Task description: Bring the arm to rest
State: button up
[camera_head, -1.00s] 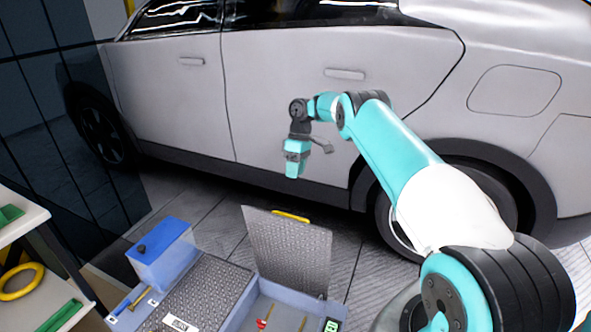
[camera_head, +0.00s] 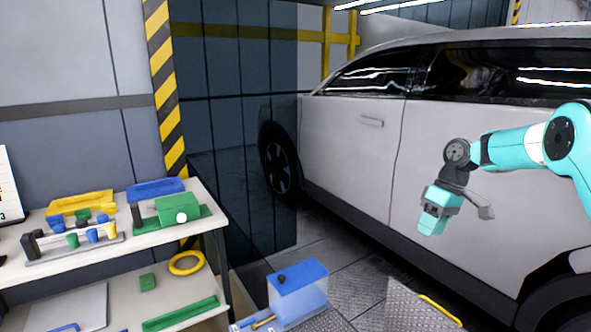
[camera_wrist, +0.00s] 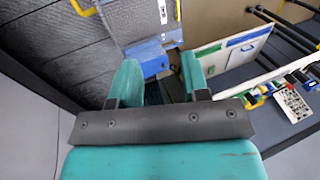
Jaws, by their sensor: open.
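My gripper (camera_head: 432,224) hangs in the air in front of the white car's side in the head view, its fingers pointing down. The arm reaches in from the right edge, and its base is out of view. In the wrist view my gripper (camera_wrist: 158,75) has its two teal fingers apart with nothing held between them. A blue-lidded container (camera_wrist: 152,55) shows beyond the fingers, well below them.
The white car (camera_head: 365,175) fills the right. A shelf unit (camera_head: 212,226) with coloured parts stands at the left. The blue-lidded container (camera_head: 298,292) and a raised tread-plate lid (camera_head: 415,308) are at the bottom. Floor shows between shelf and car.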

jog(key=s+a+r, duration=1.1)
jog(key=s+a, duration=0.3)
jog(key=s, duration=0.2)
jog(key=s+a, duration=0.2)
jog(key=s, duration=0.8)
jog(key=s+a+t, duration=0.1)
jog(key=s+a, duration=0.1)
jog(key=s, duration=0.9)
jog(key=shift+f+n+y, duration=0.3)
jog(key=shift+f, duration=0.1)
jog(key=shift+s+a, duration=0.1)
